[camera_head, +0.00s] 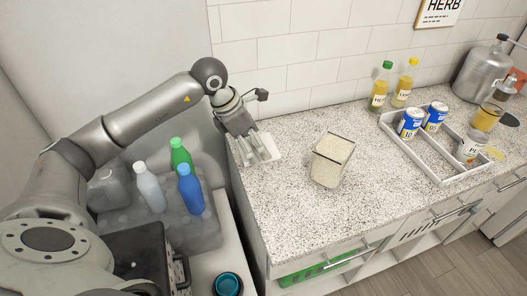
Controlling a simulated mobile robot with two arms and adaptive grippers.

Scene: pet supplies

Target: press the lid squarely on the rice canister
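The rice canister (331,161) is a clear, squarish container of pale rice. It stands on the speckled counter near the middle of the view, and I see no lid on its top. A flat white piece that looks like the lid (270,143) is at the counter's left end, left of the canister. My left gripper (263,158) points down at this white piece, with its fingers partly in front of it. I cannot tell whether the fingers grip it or only hover over it. My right gripper is not in view.
A white divided tray (441,174) with cans stands to the right. Two yellow bottles (379,88) and a metal tank (482,71) stand along the back. Bottles in a grey crate (196,232) are left of the counter. The counter around the canister is clear.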

